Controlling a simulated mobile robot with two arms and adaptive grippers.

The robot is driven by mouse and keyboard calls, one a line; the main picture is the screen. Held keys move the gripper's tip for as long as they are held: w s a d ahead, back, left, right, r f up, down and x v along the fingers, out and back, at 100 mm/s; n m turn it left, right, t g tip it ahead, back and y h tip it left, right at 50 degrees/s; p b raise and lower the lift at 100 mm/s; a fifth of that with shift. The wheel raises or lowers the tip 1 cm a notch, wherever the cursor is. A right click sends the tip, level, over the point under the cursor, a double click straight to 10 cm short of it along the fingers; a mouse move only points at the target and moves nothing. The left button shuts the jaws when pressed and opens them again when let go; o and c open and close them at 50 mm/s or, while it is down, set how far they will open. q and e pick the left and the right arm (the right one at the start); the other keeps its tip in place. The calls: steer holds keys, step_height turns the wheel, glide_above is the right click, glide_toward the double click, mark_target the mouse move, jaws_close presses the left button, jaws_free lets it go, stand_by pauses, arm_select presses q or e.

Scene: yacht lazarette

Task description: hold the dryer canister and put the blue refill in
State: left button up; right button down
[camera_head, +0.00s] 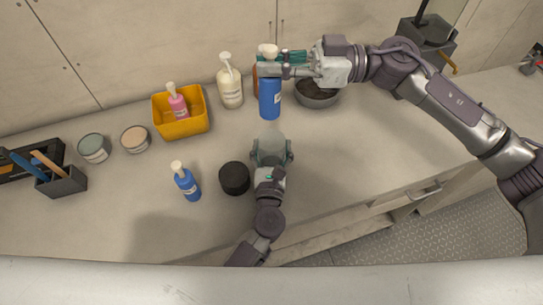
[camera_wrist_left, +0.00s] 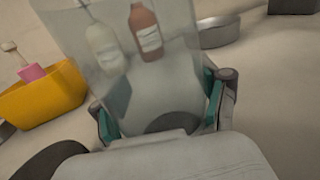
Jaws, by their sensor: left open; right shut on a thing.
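The blue refill (camera_head: 270,98), a blue cylinder with a pale label and white top, hangs upright in my right gripper (camera_head: 277,66), which is shut on it near its upper end. The clear dryer canister (camera_head: 270,132) is just below the refill in the head view, apart from it. My left gripper (camera_head: 272,155) is open, its fingers on either side of the canister. The left wrist view shows the see-through canister (camera_wrist_left: 165,75) between the teal pads of my left gripper (camera_wrist_left: 160,112). I cannot tell whether the pads touch it.
A black round lid (camera_head: 234,178) and a blue pump bottle (camera_head: 187,183) stand left of the canister. Behind are a cream pump bottle (camera_head: 230,87), a brown bottle (camera_head: 256,80), a grey bowl (camera_head: 317,97) and a yellow bin (camera_head: 182,122). The counter right of the canister is clear.

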arm_select(q)
steer(key=shift+w, duration=0.1)
steer(key=c, duration=1.1)
